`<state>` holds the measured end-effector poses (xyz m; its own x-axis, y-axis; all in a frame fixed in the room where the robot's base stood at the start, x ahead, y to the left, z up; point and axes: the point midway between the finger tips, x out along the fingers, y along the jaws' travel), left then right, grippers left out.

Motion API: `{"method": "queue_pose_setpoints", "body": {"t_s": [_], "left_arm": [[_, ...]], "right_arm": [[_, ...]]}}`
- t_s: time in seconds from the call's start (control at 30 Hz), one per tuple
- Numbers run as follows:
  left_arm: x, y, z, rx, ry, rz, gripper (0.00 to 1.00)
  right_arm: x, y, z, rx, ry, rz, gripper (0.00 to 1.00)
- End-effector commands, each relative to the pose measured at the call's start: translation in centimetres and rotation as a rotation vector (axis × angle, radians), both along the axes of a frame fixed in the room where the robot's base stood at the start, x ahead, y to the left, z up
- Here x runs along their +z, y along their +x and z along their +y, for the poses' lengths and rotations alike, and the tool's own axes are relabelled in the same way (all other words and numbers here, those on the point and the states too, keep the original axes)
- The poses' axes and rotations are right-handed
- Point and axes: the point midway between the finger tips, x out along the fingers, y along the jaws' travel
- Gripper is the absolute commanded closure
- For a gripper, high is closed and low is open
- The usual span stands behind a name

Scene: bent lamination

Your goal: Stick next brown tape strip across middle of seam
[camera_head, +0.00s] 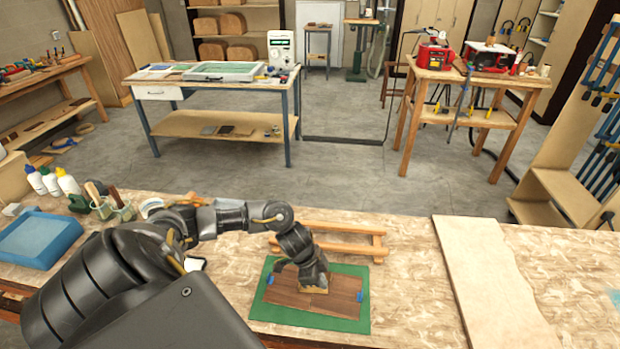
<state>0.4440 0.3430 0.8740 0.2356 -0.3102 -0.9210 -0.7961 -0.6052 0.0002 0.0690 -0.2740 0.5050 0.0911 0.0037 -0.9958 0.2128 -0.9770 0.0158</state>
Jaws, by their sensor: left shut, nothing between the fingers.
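Dark brown veneer (341,298) lies flat on a green mat (350,324) at the front middle of the bench. My left gripper (313,288) points down over the middle of the veneer, its fingers shut with nothing between them. A small tan patch (318,292) shows at the fingertips; I cannot tell whether it is tape. The gripper hides part of the veneer's middle. The seam is too faint to trace with certainty. Small blue pieces sit at the veneer's left (270,279) and right (360,296) edges. My right gripper is not in view.
A wooden frame (345,246) lies behind the mat. A pale wavy-edged board (490,285) lies to the right. A blue tray (38,238), glue bottles (50,181) and brush jars (103,208) stand at left. Bench between mat and pale board is clear.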

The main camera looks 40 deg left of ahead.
Motion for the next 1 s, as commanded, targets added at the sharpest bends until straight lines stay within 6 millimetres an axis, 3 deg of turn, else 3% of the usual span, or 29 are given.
{"method": "queue_pose_setpoints", "body": {"t_s": [1.0], "left_arm": [[-1.2,0.0,0.0,0.0,0.0,0.0,1.0]], "right_arm": [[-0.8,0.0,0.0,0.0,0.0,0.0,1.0]]}}
